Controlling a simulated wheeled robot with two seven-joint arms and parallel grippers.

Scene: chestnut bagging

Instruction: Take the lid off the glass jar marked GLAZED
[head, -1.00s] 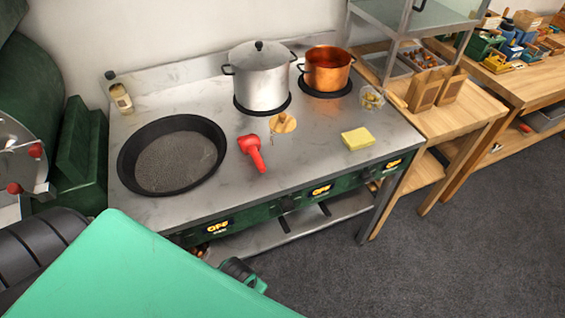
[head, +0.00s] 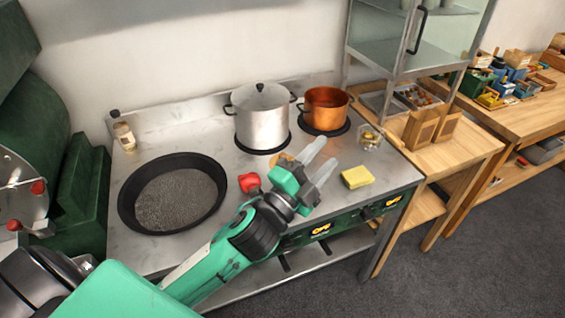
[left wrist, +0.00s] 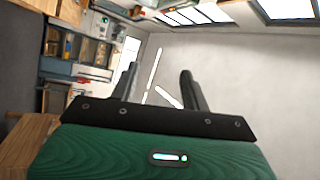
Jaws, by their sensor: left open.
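No jar with a readable GLAZED mark shows. A small open-looking glass container (head: 370,137) with yellowish-brown contents stands at the back right, beside the copper pot. My left gripper (head: 321,160) is open and empty above the front middle of the stove, left of the yellow sponge. Its fingers also show apart in the left wrist view (left wrist: 158,82), with nothing between them. My right gripper is out of view.
A wide black pan (head: 173,193), a lidded steel pot (head: 262,117) and a copper pot (head: 326,108) stand on the stove. A red-handled tool (head: 249,183) lies partly behind my arm. A yellow sponge (head: 357,177) lies at the right.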

